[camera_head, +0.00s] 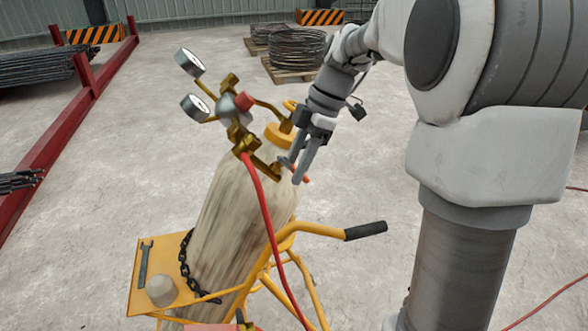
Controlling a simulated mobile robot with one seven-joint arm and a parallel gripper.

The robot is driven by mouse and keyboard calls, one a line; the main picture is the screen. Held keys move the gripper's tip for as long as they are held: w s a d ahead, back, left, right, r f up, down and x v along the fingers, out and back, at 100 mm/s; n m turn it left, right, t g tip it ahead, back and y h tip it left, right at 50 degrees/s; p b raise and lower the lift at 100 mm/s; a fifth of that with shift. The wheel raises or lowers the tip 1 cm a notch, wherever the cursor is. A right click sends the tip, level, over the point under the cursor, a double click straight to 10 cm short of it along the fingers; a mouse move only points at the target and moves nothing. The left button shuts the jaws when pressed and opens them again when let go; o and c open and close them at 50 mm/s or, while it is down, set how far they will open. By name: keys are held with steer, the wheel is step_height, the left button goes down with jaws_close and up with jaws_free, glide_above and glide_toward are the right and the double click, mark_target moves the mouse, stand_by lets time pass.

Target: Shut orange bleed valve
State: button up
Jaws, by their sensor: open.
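A worn, pale gas cylinder (222,230) leans in a yellow hand cart. At its top is a brass regulator (236,120) with two round gauges and a red knob (244,101). An orange-yellow round handle (279,134) is beside the brass fittings. A small orange-red piece (306,180), perhaps the bleed valve's lever, shows just right of my fingertips and is mostly hidden behind them. My gripper (291,171) points down at the brass outlet at the cylinder top. Its fingers are open, close to the fittings; whether they touch anything I cannot tell.
A red hose (268,218) runs down from the regulator. The cart's black-gripped handle (365,231) sticks out right below my gripper. A yellow shelf (142,290) holds a wrench. Red rails (62,143) stand left and wire coils (297,46) lie behind. Open concrete floor surrounds the cart.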

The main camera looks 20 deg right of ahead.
steer(key=shift+a+f, duration=0.25)
steer(key=shift+f, duration=0.35)
jaws_close()
stand_by(1.1)
